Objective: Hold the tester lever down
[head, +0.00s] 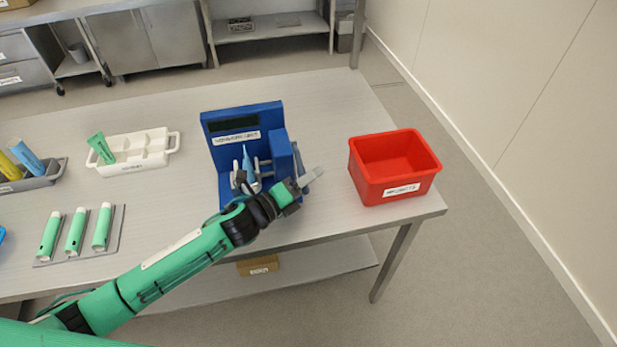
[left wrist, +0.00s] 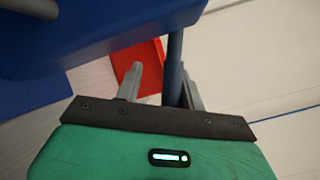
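The blue tester (head: 213,129) stands upright on the table, with a dark display and a label on its back panel. Its dark grey-blue lever (head: 297,158) is at its right side. A light-blue tube (head: 247,163) stands in the tester between pale prongs. My left gripper (head: 304,177) is at the lever. In the left wrist view the lever (left wrist: 174,62) lies between the two grey fingers, close to the right finger, with a gap to the left one. Whether the right finger touches it I cannot tell. My right gripper is not in view.
A red bin (head: 395,190) stands right of the tester. A white tray (head: 150,150) with a green tube, a grey tray (head: 50,178) with yellow and blue tubes, and a grey mat (head: 115,235) with pale-green tubes are at left. The right table edge is close to the bin.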

